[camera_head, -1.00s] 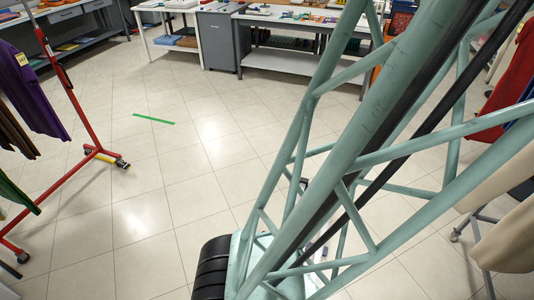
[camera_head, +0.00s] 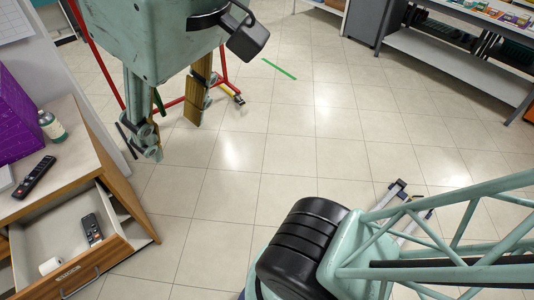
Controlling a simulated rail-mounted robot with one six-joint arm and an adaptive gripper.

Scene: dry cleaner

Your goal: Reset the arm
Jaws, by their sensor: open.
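My gripper (camera_head: 172,136) hangs down from a large teal housing at the top left. Its two fingers are apart, with bare floor showing between them, and they hold nothing. It is in the air to the right of a wooden drawer cabinet (camera_head: 92,158). My teal lattice arm link and a black ribbed joint fill the lower right.
The cabinet's drawer (camera_head: 62,222) is open, with a remote (camera_head: 92,229) and a small white roll (camera_head: 50,266) inside. A second remote (camera_head: 35,177), a bottle (camera_head: 52,126) and a purple box (camera_head: 15,115) are on top. A red rack stands behind my gripper. The middle floor is clear.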

